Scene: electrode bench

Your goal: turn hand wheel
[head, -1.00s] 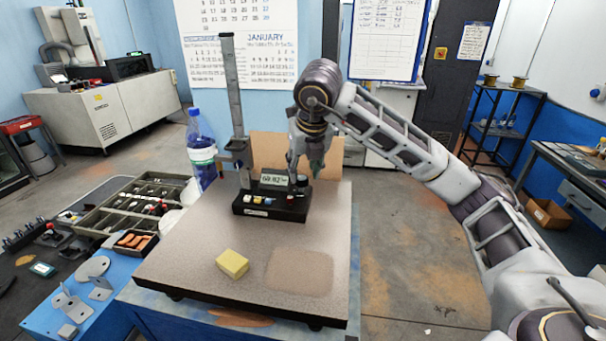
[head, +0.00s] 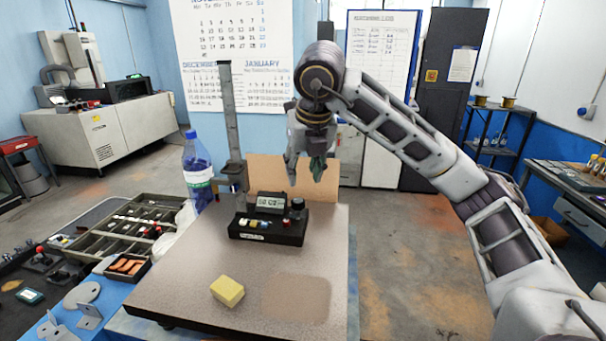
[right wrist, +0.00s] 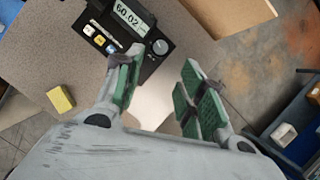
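The height gauge stands on a grey stone plate (head: 190,290), with a black base (head: 266,233), a display and an upright column (head: 230,120). Its hand wheel is the dark round knob (head: 298,204) at the right end of the base. The wheel also shows in the right wrist view (right wrist: 160,47), near the left finger's tip. The display there reads about 60.02. My right gripper (head: 305,174) hangs above and just behind the wheel, apart from it in the head view. In the right wrist view its green-padded fingers (right wrist: 163,86) are spread with nothing between them. My left gripper is out of view.
A yellow block (head: 227,291) lies on the plate's front part. A blue-capped bottle (head: 197,170) stands behind the plate's left edge. A parts tray (head: 145,222) is at left. A cardboard panel (head: 262,172) stands behind the gauge. The plate's front right is clear.

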